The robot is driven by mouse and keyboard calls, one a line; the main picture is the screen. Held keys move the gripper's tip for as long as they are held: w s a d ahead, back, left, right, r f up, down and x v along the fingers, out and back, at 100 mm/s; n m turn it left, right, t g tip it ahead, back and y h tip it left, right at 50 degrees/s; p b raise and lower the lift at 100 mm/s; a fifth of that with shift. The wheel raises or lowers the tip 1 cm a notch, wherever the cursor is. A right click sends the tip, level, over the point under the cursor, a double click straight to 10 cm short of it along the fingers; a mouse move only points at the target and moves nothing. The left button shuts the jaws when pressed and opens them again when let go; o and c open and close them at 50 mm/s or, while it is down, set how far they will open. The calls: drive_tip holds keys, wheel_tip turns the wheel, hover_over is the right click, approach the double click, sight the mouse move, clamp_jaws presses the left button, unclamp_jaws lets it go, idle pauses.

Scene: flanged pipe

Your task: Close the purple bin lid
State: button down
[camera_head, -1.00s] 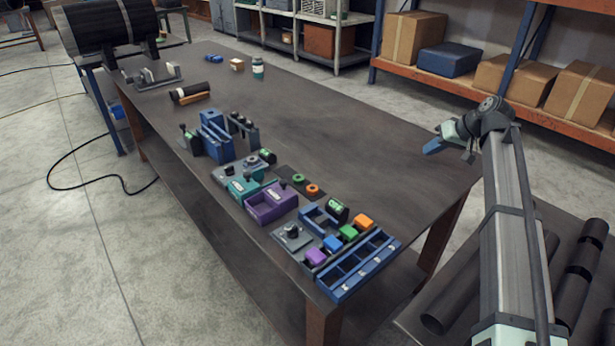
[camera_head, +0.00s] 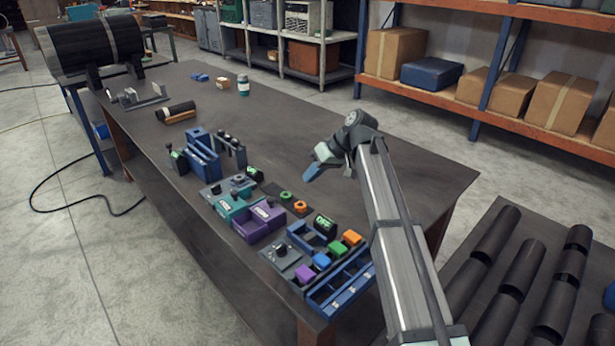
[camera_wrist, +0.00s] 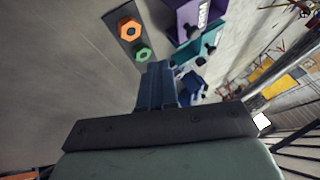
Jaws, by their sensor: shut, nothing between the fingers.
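The purple bin (camera_head: 250,230) stands on the workbench among the row of items near its front edge, beside a teal bin (camera_head: 231,207). It carries a white label. In this small view I cannot clearly tell how far its lid is open. The purple bin (camera_wrist: 186,20) also shows at the top of the wrist view, partly cut off, with the teal bin (camera_wrist: 208,44) below it. My gripper (camera_head: 311,173) is shut and empty, above the bench to the right of the purple bin and apart from it. Its blue fingers (camera_wrist: 156,82) show in the wrist view.
Green and orange nuts (camera_head: 300,206) lie close to the bin. A green-lit display (camera_head: 325,225), small coloured blocks (camera_head: 321,261) and a blue divided tray (camera_head: 340,288) stand nearer. A blue holder (camera_head: 201,155) stands beyond. The bench's right side is largely clear.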

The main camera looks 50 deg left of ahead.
sight(266, 215)
drive_tip(key=x, duration=0.7)
drive_tip(key=shift+s+a+f, duration=0.1)
drive_tip(key=shift+f, duration=0.15)
drive_tip(key=shift+s+a+f, duration=0.1)
drive_tip(key=shift+s+a, duration=0.05)
drive_tip(key=shift+s, duration=0.35)
drive_tip(key=shift+s+a, duration=0.15)
drive_tip(key=shift+s, duration=0.4)
drive_tip(key=shift+s+a, duration=0.3)
drive_tip(key=shift+s, duration=0.6)
drive_tip(key=s, duration=0.7)
